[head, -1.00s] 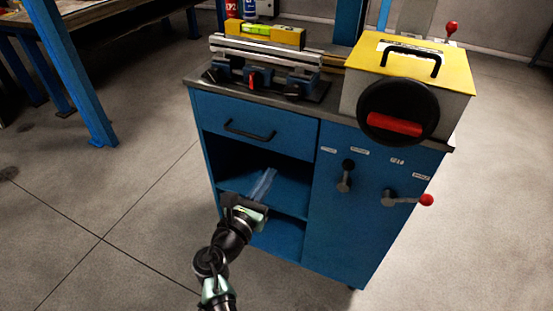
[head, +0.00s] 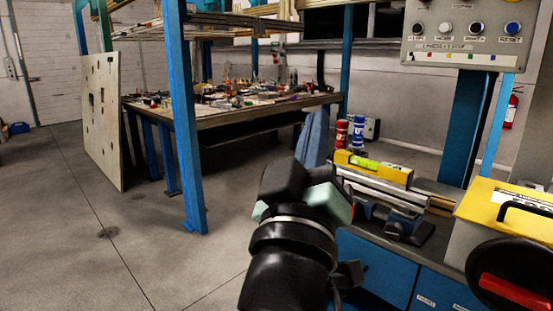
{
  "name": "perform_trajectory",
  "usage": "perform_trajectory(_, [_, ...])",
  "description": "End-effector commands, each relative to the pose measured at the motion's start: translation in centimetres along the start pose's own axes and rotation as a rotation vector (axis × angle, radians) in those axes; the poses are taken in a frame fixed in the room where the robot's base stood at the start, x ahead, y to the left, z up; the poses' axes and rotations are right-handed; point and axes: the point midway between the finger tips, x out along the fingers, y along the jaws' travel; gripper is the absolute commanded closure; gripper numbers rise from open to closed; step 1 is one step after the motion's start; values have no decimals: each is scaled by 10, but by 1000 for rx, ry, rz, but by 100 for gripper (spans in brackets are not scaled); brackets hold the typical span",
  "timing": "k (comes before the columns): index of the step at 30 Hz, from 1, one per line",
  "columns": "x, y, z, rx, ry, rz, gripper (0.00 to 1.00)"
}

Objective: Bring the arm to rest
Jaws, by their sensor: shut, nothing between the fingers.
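My arm rises from the bottom middle of the head view, with its dark wrist in front of the blue cabinet (head: 375,268). The fingers are shut and hold nothing. The wrist hides part of the cabinet's left side.
On the cabinet are a yellow level (head: 373,167), a clamp fixture (head: 395,220) and a yellow-topped box (head: 510,207). Behind stand red (head: 341,133) and blue (head: 358,133) cans. A cluttered workbench (head: 250,112), a blue post (head: 181,130) and a pale board (head: 102,122) stand left.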

Motion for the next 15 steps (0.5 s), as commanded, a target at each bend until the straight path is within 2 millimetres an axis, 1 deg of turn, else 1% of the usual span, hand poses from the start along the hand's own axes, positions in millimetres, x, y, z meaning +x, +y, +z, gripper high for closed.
perform_trajectory(1, [-10, 17, -34, 145, 87, 5, 100])
perform_trajectory(2, [-17, 25, -51, 233, 135, -1, 100])
perform_trajectory(3, [-27, 36, -74, 343, 199, -12, 100])
perform_trajectory(5, [-45, 53, -106, 498, 296, -37, 100])
perform_trajectory(6, [-59, 64, -126, 597, 359, -60, 100])
perform_trajectory(7, [-70, 72, -140, 667, 406, -80, 100])
perform_trajectory(8, [-73, 80, -155, 714, 433, -97, 100])
perform_trajectory(9, [-57, 87, -167, 698, 413, -95, 100])
perform_trajectory(15, [-30, 114, -212, 691, 409, -93, 100])
